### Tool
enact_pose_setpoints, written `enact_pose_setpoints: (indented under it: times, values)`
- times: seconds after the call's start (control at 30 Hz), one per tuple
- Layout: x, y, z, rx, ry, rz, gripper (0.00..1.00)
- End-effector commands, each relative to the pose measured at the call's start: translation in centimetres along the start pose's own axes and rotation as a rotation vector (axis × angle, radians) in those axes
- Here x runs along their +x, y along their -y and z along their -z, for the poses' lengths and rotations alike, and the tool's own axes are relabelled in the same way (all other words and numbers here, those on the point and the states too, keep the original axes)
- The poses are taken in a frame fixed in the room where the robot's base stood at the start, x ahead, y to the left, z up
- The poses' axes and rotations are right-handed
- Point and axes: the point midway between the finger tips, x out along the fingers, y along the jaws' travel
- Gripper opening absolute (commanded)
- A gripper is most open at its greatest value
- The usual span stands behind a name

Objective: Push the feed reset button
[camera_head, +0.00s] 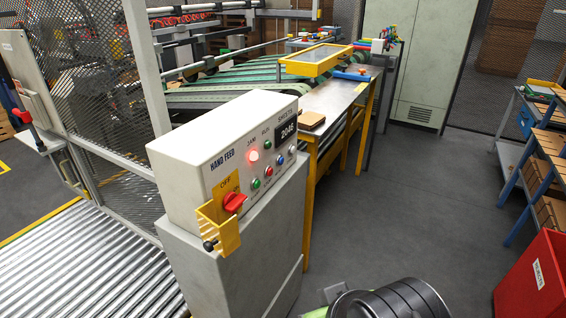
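A pale control box (195,180) marked HAND FEED stands on a grey pedestal (255,240) near the picture's middle. Its lower row holds a green button (255,183), a red button (268,171), a blue button (280,160) and a pale one (292,150). Their labels are too small to read, so I cannot tell which is feed reset. The JAM lamp (253,156) glows red; the RUN lamp (268,144) looks dark. The SHEETS display reads 2046. A red rotary switch (234,201) sits on a yellow plate marked OFF.
A yellow bracket (229,236) juts from the box's front below the switch. A feed table (335,98) with yellow legs stands behind. Mesh fencing and a roller conveyor (85,270) lie left. Shelves (540,150) and a red bin (530,280) stand right.

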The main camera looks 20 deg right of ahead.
Motion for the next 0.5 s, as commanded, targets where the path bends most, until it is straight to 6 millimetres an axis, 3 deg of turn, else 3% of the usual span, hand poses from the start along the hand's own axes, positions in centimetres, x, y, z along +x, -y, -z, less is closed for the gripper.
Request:
enact_pose_setpoints:
  times: [0.03, 0.23, 0.5]
  values:
    - [0.00, 0.00, 0.00, 0.000, 0.000, 0.000, 0.29]
    - [0.00, 0.00, 0.00, 0.000, 0.000, 0.000, 0.00]
    - [0.00, 0.00, 0.00, 0.000, 0.000, 0.000, 0.00]
